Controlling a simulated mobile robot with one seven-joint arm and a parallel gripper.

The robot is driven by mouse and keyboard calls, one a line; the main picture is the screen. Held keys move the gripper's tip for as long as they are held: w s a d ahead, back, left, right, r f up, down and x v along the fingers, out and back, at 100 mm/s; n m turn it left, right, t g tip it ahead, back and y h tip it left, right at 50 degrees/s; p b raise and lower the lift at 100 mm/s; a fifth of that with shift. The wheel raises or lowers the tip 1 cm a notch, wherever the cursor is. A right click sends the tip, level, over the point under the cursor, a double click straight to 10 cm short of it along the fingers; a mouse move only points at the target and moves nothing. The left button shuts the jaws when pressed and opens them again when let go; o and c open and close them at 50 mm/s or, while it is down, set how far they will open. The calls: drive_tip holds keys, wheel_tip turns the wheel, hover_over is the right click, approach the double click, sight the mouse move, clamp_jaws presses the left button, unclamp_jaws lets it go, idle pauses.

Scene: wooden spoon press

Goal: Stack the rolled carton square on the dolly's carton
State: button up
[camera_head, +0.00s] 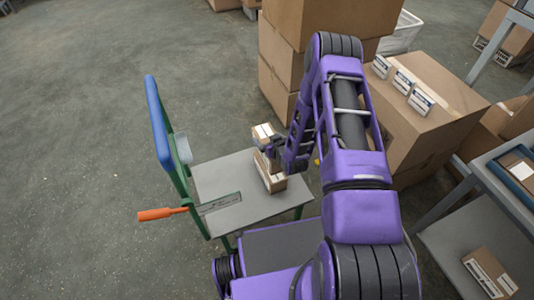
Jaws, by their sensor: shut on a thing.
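A small brown carton (272,182) with a pale label strip is at the far right part of the grey deck of the dolly (225,180). A second small carton (262,131) with a white label shows just beyond it, near the deck's far edge. My gripper (268,153) is between the two in the picture, shut on a small carton. Its fingers overlap the nearer carton's top, and I cannot tell clearly which of the two it holds. My wrist hides part of both, and whether they touch is unclear.
The dolly has a blue-topped green handle (158,122) and an orange lever (162,213) on its left. Tall stacked cartons (284,52) stand behind my arm. A large carton (435,105) bearing several small boxes is at right. A grey shelf (505,185) is at far right. Floor at left is clear.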

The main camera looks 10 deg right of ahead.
drive_tip(key=shift+f+b, duration=0.45)
drive_tip(key=shift+f, duration=2.5)
drive_tip(key=shift+f, duration=0.1)
drive_tip(key=o, duration=1.4)
drive_tip(key=shift+f, duration=0.1)
drive_tip(key=shift+r, duration=0.2)
drive_tip(key=p+v, duration=0.2)
drive_tip(key=v, duration=1)
